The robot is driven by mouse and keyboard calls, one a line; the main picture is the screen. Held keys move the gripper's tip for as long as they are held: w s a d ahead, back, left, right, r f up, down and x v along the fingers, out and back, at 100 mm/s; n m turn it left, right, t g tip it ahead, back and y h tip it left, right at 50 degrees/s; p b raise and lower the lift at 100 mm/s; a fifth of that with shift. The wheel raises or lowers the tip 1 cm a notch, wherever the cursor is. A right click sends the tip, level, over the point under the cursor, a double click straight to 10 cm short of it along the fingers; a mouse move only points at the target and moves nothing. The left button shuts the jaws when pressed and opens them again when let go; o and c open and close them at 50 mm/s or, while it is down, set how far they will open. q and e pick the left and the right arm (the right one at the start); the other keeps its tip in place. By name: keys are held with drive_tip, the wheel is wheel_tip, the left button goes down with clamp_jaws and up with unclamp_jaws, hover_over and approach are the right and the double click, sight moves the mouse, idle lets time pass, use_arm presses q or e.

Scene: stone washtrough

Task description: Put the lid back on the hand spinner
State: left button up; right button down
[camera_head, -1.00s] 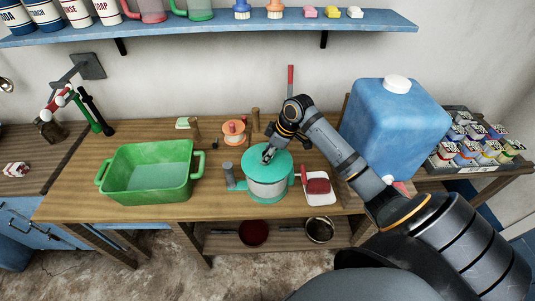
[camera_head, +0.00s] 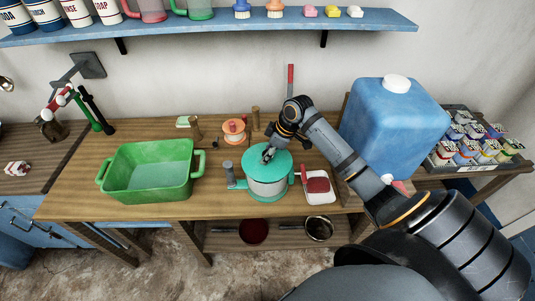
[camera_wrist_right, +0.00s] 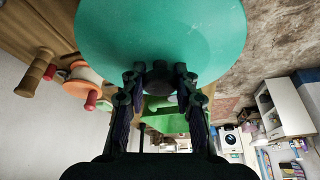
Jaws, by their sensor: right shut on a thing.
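The hand spinner (camera_head: 267,190) stands on the wooden table, with a pale see-through body, a teal base and a grey crank post at its left. Its round teal lid (camera_head: 280,166) is over the top of the body. I cannot tell whether the rim is fully seated. My right gripper (camera_head: 268,154) comes down from above and is shut on the lid's knob. In the right wrist view the fingers (camera_wrist_right: 160,84) close around the dark knob (camera_wrist_right: 159,70), and the teal disc (camera_wrist_right: 160,30) fills the top. My left gripper is not in view.
A green tub (camera_head: 148,185) stands left of the spinner. A red brush (camera_head: 317,185) on a white dish lies close at its right. An orange spool (camera_head: 234,130) and wooden pegs stand behind. A large blue water container (camera_head: 395,130) is at the right, near my arm.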

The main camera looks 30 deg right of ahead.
drive_tip(key=shift+p, duration=0.4)
idle(0.4)
drive_tip(key=c, duration=0.9)
unclamp_jaws()
drive_tip(key=shift+c, duration=0.2)
drive_tip(key=o, duration=0.5)
wheel_tip(320, 180, up, 7)
drive_tip(key=p, duration=0.7)
drive_tip(key=shift+p, duration=0.4)
